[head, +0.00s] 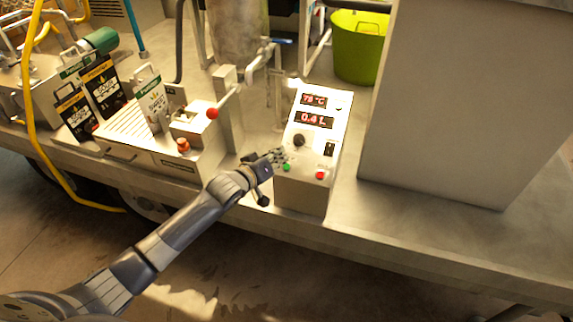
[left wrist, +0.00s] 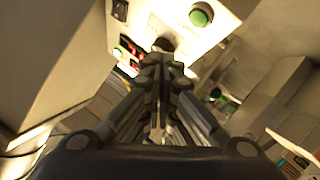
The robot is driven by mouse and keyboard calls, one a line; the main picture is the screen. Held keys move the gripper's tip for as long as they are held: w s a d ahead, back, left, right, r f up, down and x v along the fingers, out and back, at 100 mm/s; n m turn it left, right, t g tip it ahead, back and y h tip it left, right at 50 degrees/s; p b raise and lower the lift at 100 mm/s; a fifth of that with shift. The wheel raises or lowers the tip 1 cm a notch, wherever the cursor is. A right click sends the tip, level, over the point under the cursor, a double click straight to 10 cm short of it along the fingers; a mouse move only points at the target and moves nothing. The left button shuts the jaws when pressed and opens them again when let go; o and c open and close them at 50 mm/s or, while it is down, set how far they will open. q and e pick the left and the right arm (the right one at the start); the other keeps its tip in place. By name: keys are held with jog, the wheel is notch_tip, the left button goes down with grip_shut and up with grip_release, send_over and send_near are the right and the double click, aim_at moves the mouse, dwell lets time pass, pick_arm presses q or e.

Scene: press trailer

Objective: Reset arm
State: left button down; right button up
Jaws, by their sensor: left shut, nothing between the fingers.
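My left gripper (head: 277,157) is shut and empty. It is at the left edge of the control box (head: 308,195), close to the green button (head: 286,167) and below left of the black knob (head: 299,140). I cannot tell whether it touches the box. In the left wrist view the shut fingers (left wrist: 162,68) point toward the panel, with a green button (left wrist: 200,16) above and right of them. The box's displays (head: 314,120) show about 79 °C and 0.4 L. My right gripper is not in view.
Left of the box stands a machine with a red-knobbed lever (head: 212,113) and a red button (head: 183,145). Several cartons (head: 101,87) stand farther left. A green bucket (head: 357,48) is behind, and a large pale block (head: 450,110) stands right. The trailer's front right deck is clear.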

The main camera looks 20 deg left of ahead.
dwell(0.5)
pick_arm(q)
jog(key=s+a+f+m+g+y+b, duration=0.1)
jog(key=s+a+f+g, duration=0.1)
jog(key=s+f, duration=0.8)
jog(key=s+a+f+m+g+y, duration=0.15)
jog(key=s+f, duration=0.35)
jog(key=f, duration=1)
jog(key=s+a+f+g+y+b, duration=0.1)
jog(key=s+a+f+g, duration=0.15)
jog(key=s+f, duration=0.75)
jog(key=s+d+f+m+g, duration=0.1)
jog(key=s+f+g, duration=0.1)
jog(key=s+f, duration=0.4)
jog(key=s+d+f+m+g, duration=0.1)
jog(key=s+f, duration=0.5)
jog(key=s, duration=1.1)
jog(key=s+d+f+m+g, duration=0.1)
jog(key=s+f+g, duration=0.3)
jog(key=s, duration=0.7)
notch_tip(320, 180, down, 2)
jog(key=shift+s+d+f+m+b, duration=0.1)
jog(key=shift+s+d+m+b, duration=0.15)
jog(key=shift+m+b, duration=0.25)
jog(key=shift+y, duration=0.25)
